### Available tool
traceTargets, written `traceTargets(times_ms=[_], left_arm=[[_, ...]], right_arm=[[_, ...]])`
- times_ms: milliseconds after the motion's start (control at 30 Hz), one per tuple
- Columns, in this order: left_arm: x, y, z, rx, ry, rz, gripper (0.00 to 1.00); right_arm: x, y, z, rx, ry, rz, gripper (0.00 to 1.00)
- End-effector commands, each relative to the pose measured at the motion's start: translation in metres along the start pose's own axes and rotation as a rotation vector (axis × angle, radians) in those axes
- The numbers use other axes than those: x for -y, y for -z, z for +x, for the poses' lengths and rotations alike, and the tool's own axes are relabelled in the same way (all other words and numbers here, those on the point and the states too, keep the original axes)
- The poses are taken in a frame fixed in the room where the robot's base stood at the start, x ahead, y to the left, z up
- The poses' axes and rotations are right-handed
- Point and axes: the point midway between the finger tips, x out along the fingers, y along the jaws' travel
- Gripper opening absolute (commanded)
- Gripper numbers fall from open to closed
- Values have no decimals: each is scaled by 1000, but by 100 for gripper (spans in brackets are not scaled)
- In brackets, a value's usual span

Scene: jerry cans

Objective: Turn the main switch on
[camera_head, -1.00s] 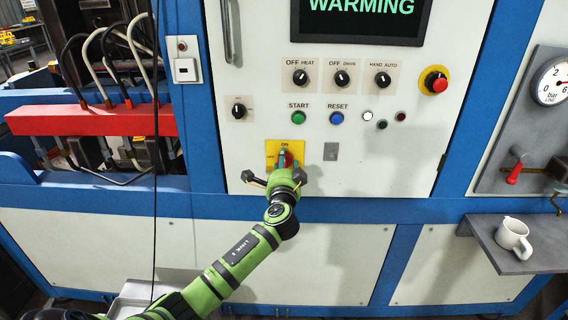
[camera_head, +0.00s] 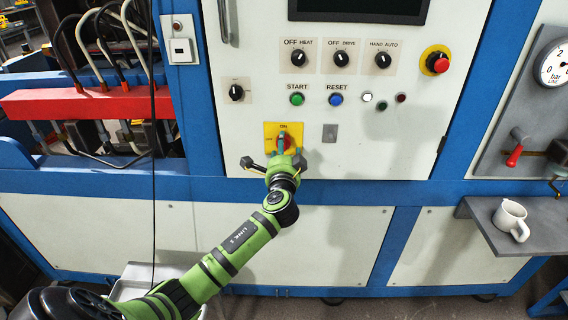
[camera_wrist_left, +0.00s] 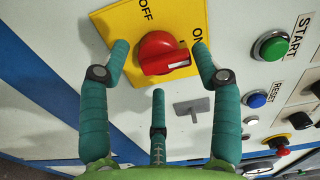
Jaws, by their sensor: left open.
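The main switch is a red rotary knob (camera_head: 284,143) on a yellow plate (camera_head: 269,130) low on the white cabinet front. In the left wrist view the knob (camera_wrist_left: 160,50) shows its ridge and white mark pointing towards the ON side of the plate, away from OFF. My left gripper (camera_head: 284,158) is just in front of and below the knob. Its teal fingers are open, one on each side of the knob in the wrist view, with a third finger below. I see no clear contact with the knob. My right gripper is not in view.
Above the switch are a green START button (camera_head: 297,99), a blue RESET button (camera_head: 335,99) and several black selector knobs. A red emergency stop (camera_head: 438,63) is at upper right. A dark cable hangs at left.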

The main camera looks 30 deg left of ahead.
Motion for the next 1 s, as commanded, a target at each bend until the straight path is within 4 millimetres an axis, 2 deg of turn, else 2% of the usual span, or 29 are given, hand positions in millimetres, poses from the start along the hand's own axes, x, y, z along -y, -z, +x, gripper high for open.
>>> traceTargets(times_ms=[300, 500, 700, 1000], left_arm=[[-2, 0, -67, -2, -5, -2, 64], [-2, 0, -97, 0, -6, 0, 64], [-1, 0, -106, 0, -4, 1, 64], [-1, 0, -106, 0, -4, 1, 64]], right_arm=[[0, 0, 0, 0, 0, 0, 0], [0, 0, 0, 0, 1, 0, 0], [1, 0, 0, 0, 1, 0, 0], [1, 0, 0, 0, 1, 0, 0]])
